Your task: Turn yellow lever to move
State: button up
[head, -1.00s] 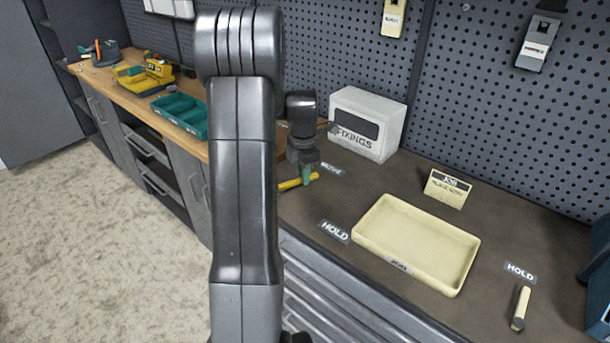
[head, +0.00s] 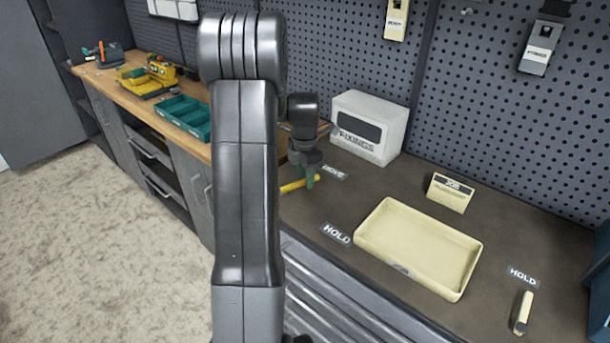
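The yellow lever (head: 289,187) shows as a short bar low over the dark bench top, just right of my arm. Its left part runs behind my arm. A small label (head: 333,172), which seems to read MOVE, lies right of it, and a HOLD label (head: 337,233) lies nearer the front edge. My gripper (head: 306,178) points down at the lever, with its fingers at the bar's right part. The fingers are small and dark, and I cannot tell whether they are closed on the bar.
A white FIXINGS box (head: 368,127) stands behind the gripper. A cream tray (head: 471,270) and a small sign (head: 451,192) are to the right. A cream handle (head: 523,313) lies by another HOLD label (head: 522,276). Teal bins (head: 183,118) stand on the wooden bench at left.

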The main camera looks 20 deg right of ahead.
notch_tip(320, 180, up, 14)
jog(key=shift+b, duration=0.3)
jog(key=shift+f, duration=0.1)
dwell(0.3)
notch_tip(320, 180, down, 14)
jog(key=shift+p, duration=0.3)
jog(key=shift+s, duration=0.1)
jog(key=shift+r, duration=0.2)
dwell(0.3)
